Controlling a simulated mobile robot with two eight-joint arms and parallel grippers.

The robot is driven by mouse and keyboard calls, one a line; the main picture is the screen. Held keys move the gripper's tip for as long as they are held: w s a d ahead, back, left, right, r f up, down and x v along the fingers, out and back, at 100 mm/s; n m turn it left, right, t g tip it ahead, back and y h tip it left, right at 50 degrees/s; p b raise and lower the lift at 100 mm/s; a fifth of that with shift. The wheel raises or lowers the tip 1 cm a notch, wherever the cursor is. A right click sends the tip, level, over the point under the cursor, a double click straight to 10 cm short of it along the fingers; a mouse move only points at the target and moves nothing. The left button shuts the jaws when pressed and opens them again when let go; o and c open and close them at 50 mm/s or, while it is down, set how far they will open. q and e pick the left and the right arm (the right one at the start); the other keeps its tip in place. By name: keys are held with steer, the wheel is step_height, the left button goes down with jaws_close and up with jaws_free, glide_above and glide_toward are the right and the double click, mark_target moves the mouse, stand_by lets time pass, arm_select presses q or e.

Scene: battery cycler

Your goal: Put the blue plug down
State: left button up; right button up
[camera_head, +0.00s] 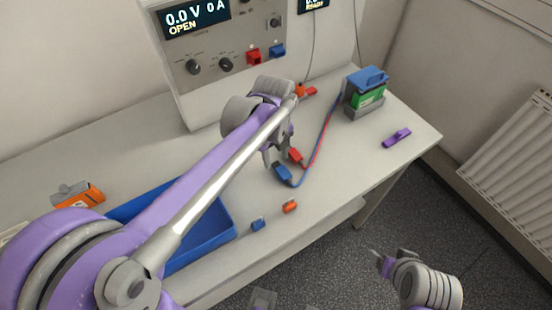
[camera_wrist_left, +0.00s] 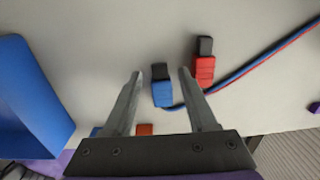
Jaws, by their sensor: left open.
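The blue plug (camera_head: 283,173) lies on the white table near its front edge, with its cable running off to the right. My left gripper (camera_head: 277,160) is open just above the table beside it. In the left wrist view the blue plug (camera_wrist_left: 162,94) shows between the two spread fingers (camera_wrist_left: 160,75), with a gap on each side. The red plug (camera_head: 296,156) lies close by; in the wrist view it (camera_wrist_left: 204,70) is right of the right finger. My right gripper (camera_head: 376,257) is low at the right, off the table; its jaw opening is unclear.
The cycler (camera_head: 236,64) with its red and blue sockets stands behind. A green and blue battery (camera_head: 365,92) in a grey holder and a purple clip (camera_head: 397,138) are at the right. A blue tray (camera_head: 222,228), a small blue piece (camera_head: 258,224) and an orange piece (camera_head: 290,206) are at the front.

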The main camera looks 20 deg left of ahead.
mark_target(275, 165)
arm_select(q)
step_height(275, 165, up, 10)
steer(key=shift+s+p, duration=0.15)
steer(key=shift+p, duration=0.25)
arm_select(e)
steer(key=shift+w+r, duration=0.1)
steer(key=shift+r, duration=0.4)
steer(key=shift+c, duration=0.2)
stand_by(0.4)
